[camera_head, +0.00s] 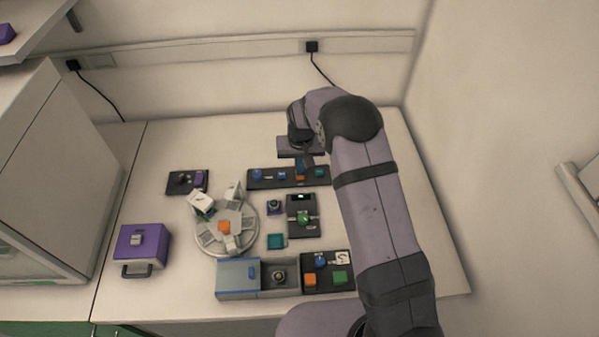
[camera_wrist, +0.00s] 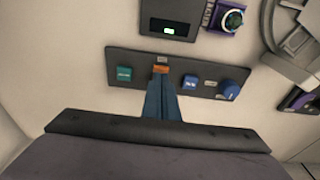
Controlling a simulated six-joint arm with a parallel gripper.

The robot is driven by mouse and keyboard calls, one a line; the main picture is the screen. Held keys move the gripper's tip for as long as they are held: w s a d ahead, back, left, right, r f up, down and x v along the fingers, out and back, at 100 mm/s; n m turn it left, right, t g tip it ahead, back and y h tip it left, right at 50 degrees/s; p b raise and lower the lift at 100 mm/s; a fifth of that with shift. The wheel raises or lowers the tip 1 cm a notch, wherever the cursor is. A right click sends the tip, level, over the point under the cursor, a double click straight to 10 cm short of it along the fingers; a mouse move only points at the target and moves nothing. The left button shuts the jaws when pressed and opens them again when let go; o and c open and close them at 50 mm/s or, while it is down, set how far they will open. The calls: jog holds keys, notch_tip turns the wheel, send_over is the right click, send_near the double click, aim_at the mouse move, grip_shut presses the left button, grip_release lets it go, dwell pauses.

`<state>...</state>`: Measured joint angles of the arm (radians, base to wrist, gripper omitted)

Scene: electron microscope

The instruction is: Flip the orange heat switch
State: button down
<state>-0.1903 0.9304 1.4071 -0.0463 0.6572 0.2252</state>
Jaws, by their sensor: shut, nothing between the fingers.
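The orange heat switch (camera_wrist: 161,69) sits on a long dark panel (camera_wrist: 141,75), between a teal switch (camera_wrist: 123,74) and a blue switch (camera_wrist: 191,82). My gripper (camera_wrist: 160,78) is shut and empty, and its blue fingertips overlap the lower part of the orange switch in the wrist view. I cannot tell whether they touch it. In the head view, the orange switch (camera_head: 300,178) shows just below my gripper (camera_head: 303,168), on the dark panel (camera_head: 264,184) at the back of the table. The switch's tilt is too small to make out.
A blue knob (camera_wrist: 230,89) stands at the panel's right end in the wrist view. The wall is close behind.

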jog(key=shift+f+b, duration=0.4)
jog(key=shift+f, duration=0.25)
dwell(0.4)
notch_tip(320, 180, up, 7)
jog(key=p, duration=0.4)
jog(key=shift+p, duration=0.4)
dwell(0.5)
jog(key=s+d+r, duration=0.3)
jog(key=s+r, duration=0.2)
jog(key=s, duration=0.2)
jog(key=s+d+r, duration=0.3)
jog(key=s+r, duration=0.1)
jog(key=s, duration=0.3)
jog(key=s+d+r+g, duration=0.1)
jog(key=s, duration=0.7)
jog(key=s+d, duration=0.2)
jog(key=s, duration=0.7)
jog(key=shift+d+r+g, duration=0.3)
jog(key=shift+r+g, duration=0.1)
